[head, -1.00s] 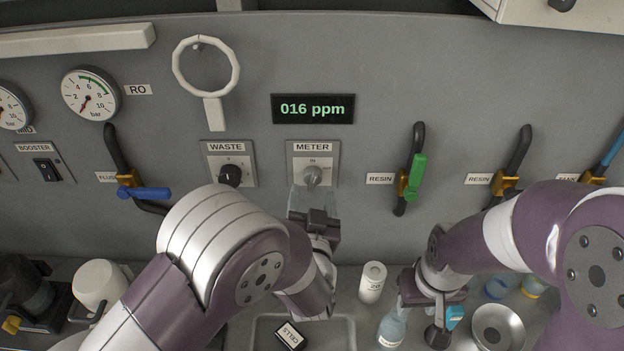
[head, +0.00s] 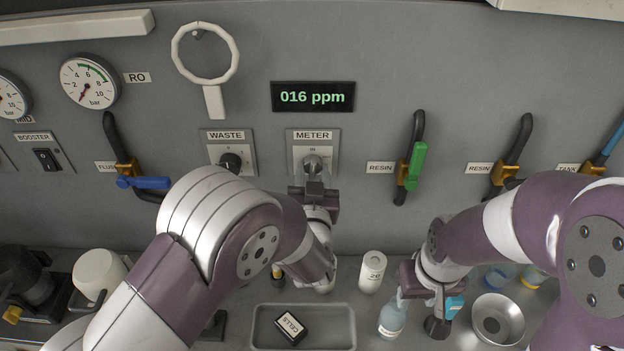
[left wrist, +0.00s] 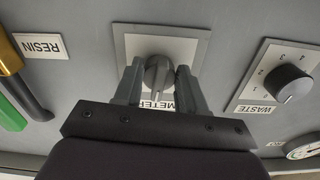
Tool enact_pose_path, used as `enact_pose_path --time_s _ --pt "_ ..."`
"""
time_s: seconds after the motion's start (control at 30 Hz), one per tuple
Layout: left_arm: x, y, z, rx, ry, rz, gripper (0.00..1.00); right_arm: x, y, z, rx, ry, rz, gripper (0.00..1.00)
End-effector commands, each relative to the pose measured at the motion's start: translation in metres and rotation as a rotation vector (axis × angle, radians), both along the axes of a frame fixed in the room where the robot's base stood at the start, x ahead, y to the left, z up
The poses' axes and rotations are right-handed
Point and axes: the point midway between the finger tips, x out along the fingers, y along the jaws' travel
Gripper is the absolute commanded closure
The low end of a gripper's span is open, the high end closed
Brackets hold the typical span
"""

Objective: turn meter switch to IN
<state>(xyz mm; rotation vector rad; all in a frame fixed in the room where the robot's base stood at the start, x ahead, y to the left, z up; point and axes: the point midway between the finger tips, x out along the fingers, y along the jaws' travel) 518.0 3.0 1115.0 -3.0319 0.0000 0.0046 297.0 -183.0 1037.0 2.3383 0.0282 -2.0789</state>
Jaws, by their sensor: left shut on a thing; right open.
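The METER switch is a grey knob (head: 313,163) on a pale plate below the METER label. Small lettering that looks like IN sits just above it. My left gripper (head: 314,177) is at the knob from below, shut on it. In the left wrist view, its two grey fingers stand on either side of the knob (left wrist: 158,74). There the plate is upside down and the knob's ridge runs toward the METER label, with little or no tilt. The exact setting is hard to tell. My right gripper (head: 428,294) is open, low over the counter at the right.
The display (head: 313,97) reads 016 ppm. The WASTE knob (head: 231,162) is close on the left. The green-handled RESIN valve (head: 416,166) is to the right. A bottle (head: 391,321), white cylinder (head: 371,273) and metal bowl (head: 497,320) stand near my right gripper. A tray (head: 345,326) lies below.

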Motion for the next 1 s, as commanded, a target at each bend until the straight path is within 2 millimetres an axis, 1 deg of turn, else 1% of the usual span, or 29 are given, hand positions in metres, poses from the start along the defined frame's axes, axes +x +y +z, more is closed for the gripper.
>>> enact_pose_path --time_s 0.03,0.07,0.17,0.37,0.4,0.43,0.47,0.7,0.8,0.87,0.97,1.0 --pt "0.000 -0.001 -0.007 -0.052 -0.006 -0.001 0.90 0.000 0.000 -0.015 0.000 0.001 0.000 0.57" --pt "0.000 -0.001 -0.006 -0.079 -0.005 0.000 0.90 0.000 0.000 -0.017 0.000 0.001 0.000 0.57" --pt "0.000 -0.001 -0.002 -0.127 -0.002 0.000 0.90 0.000 0.000 -0.017 0.000 0.001 0.000 0.57" --pt "0.000 -0.001 -0.001 -0.126 -0.001 0.000 0.90 0.000 0.000 -0.015 0.000 0.000 0.000 0.57" --pt "0.000 -0.001 -0.001 -0.126 -0.001 0.000 0.53 0.000 0.000 -0.015 0.000 0.000 0.000 0.57" --pt "0.000 -0.001 0.000 -0.126 -0.001 0.000 0.44 0.000 0.000 -0.015 0.000 0.000 0.000 0.57" --pt "0.000 -0.001 0.000 -0.126 -0.001 0.000 0.37 0.000 0.000 -0.015 0.000 0.000 0.000 0.57" --pt "0.000 -0.001 0.000 -0.125 -0.001 0.000 0.37 0.000 0.000 -0.015 0.000 0.000 0.000 0.57" --pt "-0.004 -0.001 -0.001 -0.125 -0.002 -0.001 0.37 0.000 0.000 -0.016 0.000 0.000 0.000 0.57" --pt "-0.011 -0.002 -0.002 -0.125 -0.002 -0.003 0.37 0.000 0.000 -0.019 0.000 0.000 0.000 0.57" --pt "-0.033 -0.002 -0.003 -0.125 -0.001 -0.005 0.37 0.000 0.000 -0.024 0.000 0.000 0.000 0.57" --pt "-0.043 -0.002 -0.003 -0.126 -0.002 -0.005 0.37 0.000 0.000 -0.027 0.000 0.000 0.000 0.57"
